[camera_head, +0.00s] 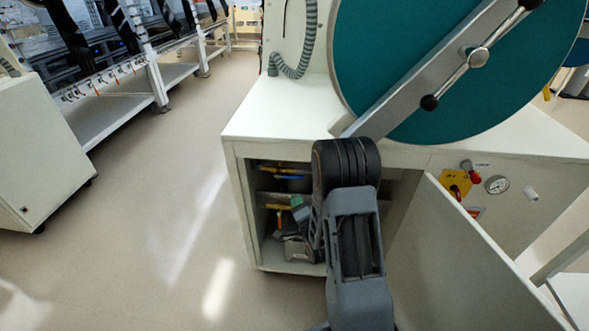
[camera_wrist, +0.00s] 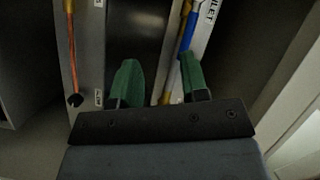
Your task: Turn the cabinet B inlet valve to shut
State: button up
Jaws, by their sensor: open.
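My gripper (camera_wrist: 160,82) is open, its two green fingertips apart with nothing seen between them. In the head view it (camera_head: 297,208) is inside the open lower compartment of the white cabinet (camera_head: 250,122). In the wrist view a blue bar, perhaps a valve lever (camera_wrist: 186,55), runs along a brass-coloured pipe (camera_wrist: 171,75) by the right fingertip; contact cannot be told. A white label (camera_wrist: 209,12) beside it reads only "LET", its start cut off. The head view shows blue (camera_head: 288,178) and yellow parts in the compartment. I cannot tell which cabinet this is.
A copper pipe (camera_wrist: 71,50) with a black end is at left in the wrist view. The compartment's open door (camera_head: 470,262) slants out at right. A red knob (camera_head: 474,178) and gauge (camera_head: 497,184) are on the cabinet front. Floor at left (camera_head: 150,190) is clear.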

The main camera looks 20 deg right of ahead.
aim_at(295, 177)
jog(key=w+d+r+m+t, duration=0.1)
jog(key=w, duration=0.2)
jog(key=w+r+m+t, duration=0.1)
jog(key=w, duration=0.2)
jog(key=w+d+r+m+h+p, duration=0.1)
jog(key=w, duration=0.3)
jog(key=shift+w+d+r+m+t, duration=0.1)
jog(key=shift+d+r+m+t, duration=0.1)
jog(key=shift+d+m+t, duration=0.15)
jog(key=shift+c, duration=0.4)
grip_shut()
dwell(0.4)
